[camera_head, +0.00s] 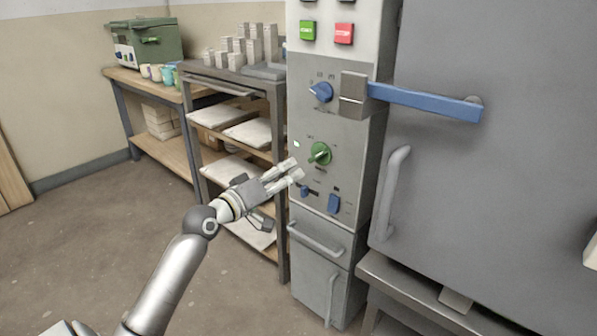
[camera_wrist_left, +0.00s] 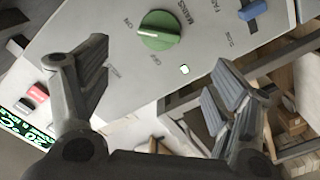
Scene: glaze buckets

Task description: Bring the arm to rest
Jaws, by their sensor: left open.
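My left gripper (camera_head: 292,170) is in front of the lower part of a grey control panel (camera_head: 338,110). It is open and empty, with its two fingers spread in the left wrist view (camera_wrist_left: 160,95). A green rotary knob (camera_head: 320,153) sits on the panel just above and right of the fingertips; it also shows beyond the fingers in the left wrist view (camera_wrist_left: 159,30). The gripper appears apart from the knob. My right gripper is not in view.
A blue knob (camera_head: 321,92), a blue switch (camera_head: 334,203) and a blue lever (camera_head: 425,101) are on the panel and the big grey door (camera_head: 490,190). A shelf rack (camera_head: 283,215) stands left of the panel. The floor (camera_head: 90,240) at the left is clear.

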